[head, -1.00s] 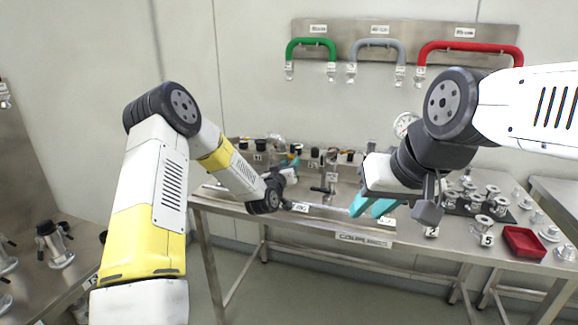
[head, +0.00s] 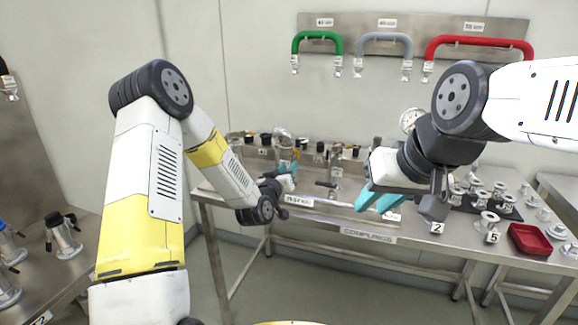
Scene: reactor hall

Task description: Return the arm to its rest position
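My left arm (head: 140,210) comes in from the left, bends at a raised elbow and slopes down to the bench. My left gripper (head: 289,169) is over the left part of the bench, in front of a row of fittings. Its teal fingers are partly hidden by the wrist, so their opening is unclear. My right arm (head: 535,105) comes in from the right. My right gripper (head: 379,201) points down over the front edge of the bench, its two teal fingers apart, with nothing visible between them.
The steel bench (head: 300,217) carries several fittings at the back, a black tray of metal couplings at right and a red tray (head: 530,240). Green (head: 318,37), grey and red hoses hang on the wall panel. A side bench (head: 80,285) with metal fittings stands left.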

